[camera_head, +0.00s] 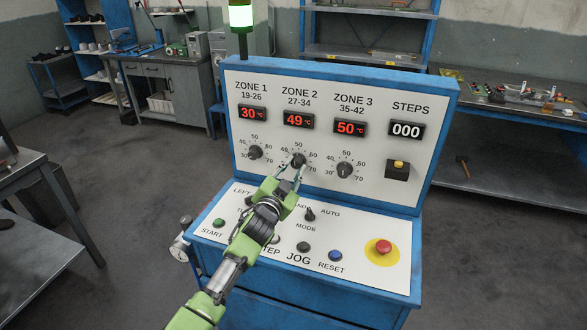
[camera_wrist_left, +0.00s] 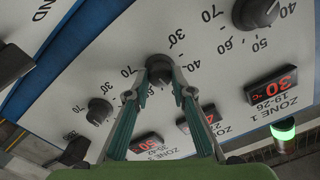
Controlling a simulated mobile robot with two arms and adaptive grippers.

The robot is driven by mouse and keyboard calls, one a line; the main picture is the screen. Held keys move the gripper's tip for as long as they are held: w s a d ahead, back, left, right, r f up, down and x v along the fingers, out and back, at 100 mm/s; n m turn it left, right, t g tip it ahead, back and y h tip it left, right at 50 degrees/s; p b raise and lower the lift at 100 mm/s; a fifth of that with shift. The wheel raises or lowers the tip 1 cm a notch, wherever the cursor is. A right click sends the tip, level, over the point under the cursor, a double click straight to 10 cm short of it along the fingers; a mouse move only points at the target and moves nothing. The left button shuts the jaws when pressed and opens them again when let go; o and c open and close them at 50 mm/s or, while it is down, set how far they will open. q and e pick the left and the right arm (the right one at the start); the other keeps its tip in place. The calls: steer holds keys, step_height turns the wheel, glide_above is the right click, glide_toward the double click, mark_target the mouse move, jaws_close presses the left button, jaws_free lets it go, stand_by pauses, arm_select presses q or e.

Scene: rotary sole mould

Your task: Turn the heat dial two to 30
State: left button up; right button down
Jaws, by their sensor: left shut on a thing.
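Heat dial two is the black knob (camera_head: 298,160) under ZONE 2 27-34, in the middle of the three dials. Its red display (camera_head: 298,120) reads 49 °C. My left gripper (camera_head: 291,174) reaches up to the panel and is shut on this dial. In the left wrist view the dial (camera_wrist_left: 160,66) sits between the two fingertips (camera_wrist_left: 162,82), and its scale shows around it. The fingers hide part of the knob, and its pointer is hard to make out. My right gripper is not in view.
The zone 1 dial (camera_head: 255,152) is to the left, its display (camera_head: 253,113) at 30. The zone 3 dial (camera_head: 345,170) is to the right, its display (camera_head: 350,127) at 50. Below, the sloped panel has a mode switch (camera_head: 310,214) and a red emergency button (camera_head: 383,247).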

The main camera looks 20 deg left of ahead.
arm_select(q)
steer(key=n, duration=1.1)
steer(key=shift+f+n+p, duration=0.1)
steer(key=shift+n+p, duration=0.2)
steer(key=n, duration=1)
steer(key=shift+n, duration=0.4)
steer(key=o, duration=1.1)
